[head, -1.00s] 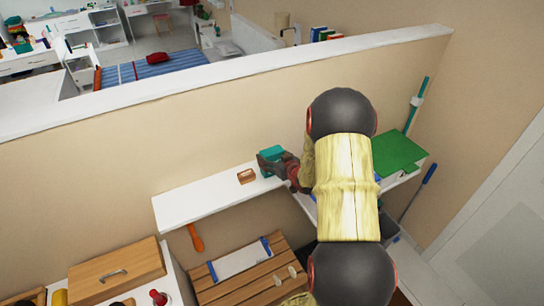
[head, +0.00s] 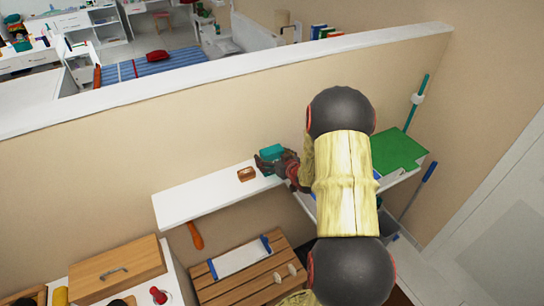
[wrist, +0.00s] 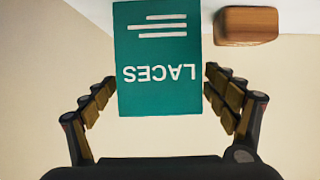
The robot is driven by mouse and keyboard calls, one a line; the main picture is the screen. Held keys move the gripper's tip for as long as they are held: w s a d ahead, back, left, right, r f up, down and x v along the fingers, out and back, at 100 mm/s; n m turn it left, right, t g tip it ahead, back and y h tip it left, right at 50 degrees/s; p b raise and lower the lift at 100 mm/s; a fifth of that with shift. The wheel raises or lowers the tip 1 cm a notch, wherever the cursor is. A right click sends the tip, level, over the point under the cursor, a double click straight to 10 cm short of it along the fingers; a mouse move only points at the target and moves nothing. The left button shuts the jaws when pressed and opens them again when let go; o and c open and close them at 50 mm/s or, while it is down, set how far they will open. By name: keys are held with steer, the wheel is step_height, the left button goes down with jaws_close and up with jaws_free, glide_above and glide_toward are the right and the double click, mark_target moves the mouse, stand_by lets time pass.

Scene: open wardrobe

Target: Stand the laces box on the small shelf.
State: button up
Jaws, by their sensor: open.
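The laces box (wrist: 158,90) is teal with white lettering that reads upside down in the wrist view. In the head view the laces box (head: 271,153) is at the right end of the small white shelf (head: 205,198). My gripper (head: 272,162) is open around the box, with one finger row on each side. In the wrist view gaps show between the box and the fingers of my gripper (wrist: 158,105). The underside of the box is hidden, so I cannot tell exactly how it rests.
A brown wooden block (head: 246,174) lies on the shelf just left of the box. A green sheet (head: 397,151) lies on the surface to the right, behind my arm. A slatted wooden bench (head: 250,270) stands below. The shelf's left part is bare.

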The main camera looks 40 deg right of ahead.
steer(key=shift+r, duration=0.2)
steer(key=b+v, duration=0.1)
steer(key=v, duration=1)
steer(key=s+a+r+g+h, duration=0.1)
steer(key=a+r+g, duration=0.3)
steer(key=a+r, duration=0.85)
steer(key=s+a+r+n+g+y, duration=0.1)
steer(key=s+a+r+y, duration=0.1)
steer(key=s+a, duration=0.7)
steer(key=s+a+r+n+g+y, duration=0.1)
steer(key=s+a+r+g+y, duration=0.1)
steer(key=s+a, duration=0.8)
steer(key=shift+a+r+n, duration=0.4)
steer(key=shift+a+r, duration=0.5)
